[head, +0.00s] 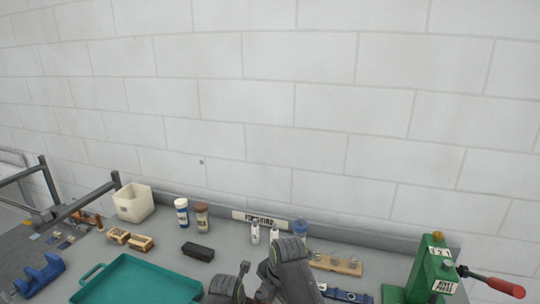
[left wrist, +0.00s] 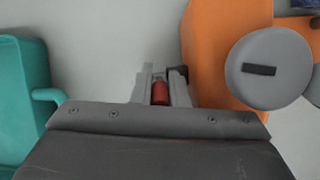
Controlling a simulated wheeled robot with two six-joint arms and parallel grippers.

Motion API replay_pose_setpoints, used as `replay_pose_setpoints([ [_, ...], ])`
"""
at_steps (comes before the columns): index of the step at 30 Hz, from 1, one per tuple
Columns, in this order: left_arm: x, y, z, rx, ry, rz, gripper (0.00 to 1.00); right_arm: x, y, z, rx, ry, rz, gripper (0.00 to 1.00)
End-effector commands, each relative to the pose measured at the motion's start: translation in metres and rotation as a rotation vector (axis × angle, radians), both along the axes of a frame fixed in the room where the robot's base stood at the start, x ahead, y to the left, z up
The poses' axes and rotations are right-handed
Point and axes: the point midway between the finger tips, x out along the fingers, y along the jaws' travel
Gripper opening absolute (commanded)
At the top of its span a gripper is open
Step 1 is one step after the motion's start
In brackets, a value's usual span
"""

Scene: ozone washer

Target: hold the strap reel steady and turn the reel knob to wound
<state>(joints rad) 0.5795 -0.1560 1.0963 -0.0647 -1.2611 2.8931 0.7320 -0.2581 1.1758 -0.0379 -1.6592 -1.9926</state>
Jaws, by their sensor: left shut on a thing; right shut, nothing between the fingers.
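In the left wrist view an orange body (left wrist: 222,45), which looks like the strap reel, stands at the upper right. A round grey knob (left wrist: 270,70) with a dark slot is on its front. My left gripper (left wrist: 162,82) is shut around a small red piece (left wrist: 160,92) beside the orange body; whether that piece is part of the reel I cannot tell. In the head view my right gripper (head: 285,262) shows at the bottom middle as dark grey parts, shut and empty, its fingertips hardly visible. The reel cannot be made out in the head view.
A teal tray (head: 108,284) lies at the left front. A green rivet press (head: 433,262) with a red handle stands at the right. Bottles (head: 182,213), a white bin (head: 133,203) and a black block (head: 197,251) stand along the back, before a white block wall.

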Motion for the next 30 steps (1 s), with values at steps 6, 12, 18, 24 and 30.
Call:
replay_pose_setpoints([
  [6, 0.0, -0.002, 0.0, -0.004, 0.001, -0.002, 0.0, -0.006, 0.006, 0.0, 0.004, 0.001, 0.002, 0.0],
  [12, 0.0, -0.002, 0.0, -0.004, 0.001, -0.002, 0.0, -0.009, 0.011, 0.0, 0.003, 0.002, 0.002, 0.0],
  [18, 0.0, -0.002, 0.0, -0.005, 0.001, -0.001, 0.0, -0.012, 0.016, 0.0, 0.004, 0.001, 0.003, 0.0],
  [24, 0.0, -0.002, 0.0, -0.005, 0.001, -0.002, 0.0, -0.012, 0.017, 0.0, 0.004, 0.0, 0.002, 0.0],
  [30, 0.0, -0.003, 0.0, -0.005, 0.001, -0.002, 0.0, -0.012, 0.017, 0.0, 0.003, -0.001, 0.001, 0.0],
])
